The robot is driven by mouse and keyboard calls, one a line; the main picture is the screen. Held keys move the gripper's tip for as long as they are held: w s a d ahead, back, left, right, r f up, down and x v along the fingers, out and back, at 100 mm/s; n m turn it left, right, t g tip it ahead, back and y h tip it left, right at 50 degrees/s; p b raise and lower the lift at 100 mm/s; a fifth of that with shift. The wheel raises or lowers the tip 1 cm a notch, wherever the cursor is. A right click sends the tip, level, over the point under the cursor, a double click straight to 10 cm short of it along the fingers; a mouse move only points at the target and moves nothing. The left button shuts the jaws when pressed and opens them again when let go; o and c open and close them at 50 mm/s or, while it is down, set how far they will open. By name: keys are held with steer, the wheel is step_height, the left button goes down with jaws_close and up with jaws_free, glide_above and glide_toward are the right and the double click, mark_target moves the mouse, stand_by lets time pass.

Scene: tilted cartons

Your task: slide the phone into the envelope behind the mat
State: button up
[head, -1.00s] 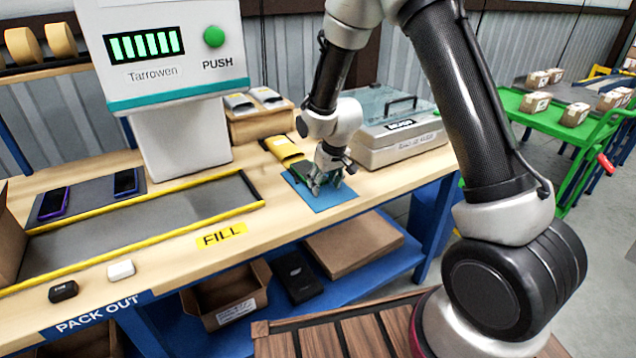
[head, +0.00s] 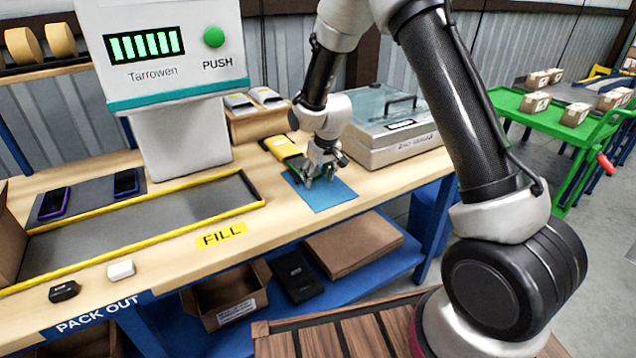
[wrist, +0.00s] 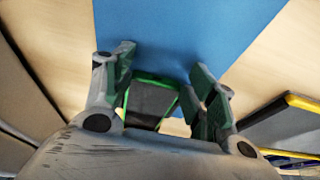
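The phone (wrist: 152,100), dark with a green rim, shows in the wrist view between the fingers of my gripper (wrist: 160,95). The phone is at the back edge of the blue mat (head: 328,194). In the head view my gripper (head: 312,178) is low over the back left of the mat and hides most of the phone. The yellow and black envelope (head: 282,147) lies just behind the mat; its opening is hidden.
A grey case (head: 400,150) with a clear lid stands right of the mat. A yellow-edged tray (head: 190,212) with phones on a grey pad (head: 88,196) is to the left. A carton (head: 262,124) stands behind the envelope. The front right of the mat is clear.

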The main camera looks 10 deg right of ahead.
steer(key=shift+w+a, duration=0.15)
steer(key=shift+w, duration=0.35)
steer(key=shift+w+a, duration=0.25)
steer(key=shift+w, duration=0.55)
steer(key=shift+w+a, duration=0.25)
steer(key=shift+w, duration=0.5)
steer(key=shift+w+a, duration=0.25)
steer(key=shift+w, duration=0.55)
steer(key=shift+s, duration=0.1)
steer(key=shift+s+d, duration=0.2)
steer(key=shift+s, duration=0.25)
steer(key=shift+r, duration=3.95)
